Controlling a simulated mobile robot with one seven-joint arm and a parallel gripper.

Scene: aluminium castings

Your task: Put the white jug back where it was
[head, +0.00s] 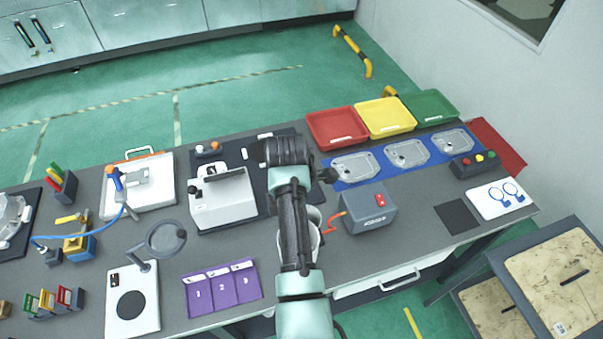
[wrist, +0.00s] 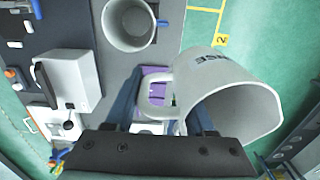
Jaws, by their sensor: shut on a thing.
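The white jug (wrist: 225,85) is close to the camera in the wrist view, tilted, with its wide mouth turned toward the lower right. Dark lettering shows on its side, partly cut by the view angle. Its handle (wrist: 154,92) points left, between the fingers of my gripper (wrist: 163,105), which is shut on it. The exact contact is partly hidden by the dark gripper body. In the head view my arm covers the gripper. A white rounded part (head: 315,240) shows beside the arm; I cannot tell whether it is the jug.
A second white open-topped vessel (wrist: 128,25) stands on the grey bench in the wrist view. A white device (head: 222,200) is left of my arm, a grey box with a red switch (head: 369,211) right. A purple numbered mat (head: 221,288) lies near the front edge.

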